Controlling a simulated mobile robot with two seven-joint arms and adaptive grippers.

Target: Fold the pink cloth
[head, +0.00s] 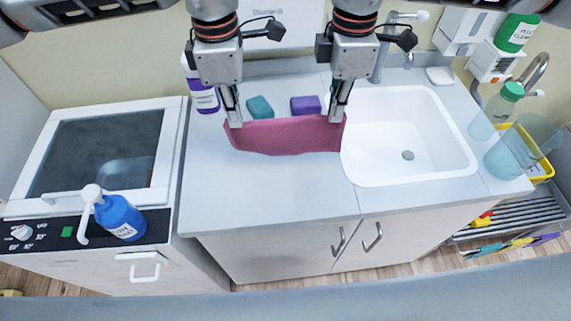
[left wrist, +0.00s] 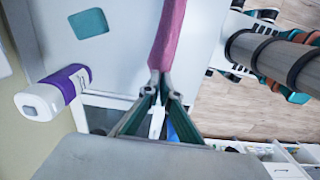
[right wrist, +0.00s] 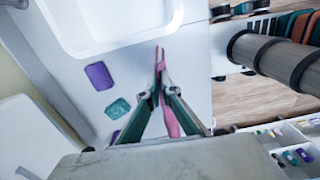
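The pink cloth (head: 285,136) hangs stretched between my two grippers above the counter, left of the sink. Its lower edge sags a little toward the counter; I cannot tell whether it touches. My left gripper (head: 235,122) is shut on the cloth's left upper corner, and the left wrist view shows the cloth (left wrist: 167,40) pinched between the fingertips (left wrist: 160,78). My right gripper (head: 338,118) is shut on the right upper corner, and the right wrist view shows the cloth (right wrist: 168,110) at the fingertips (right wrist: 159,68).
A teal block (head: 260,106) and a purple block (head: 306,105) lie behind the cloth. A purple-labelled bottle (head: 205,98) stands at the back left. The white sink (head: 440,155) is close on the right. The counter's front left (head: 250,195) is clear.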

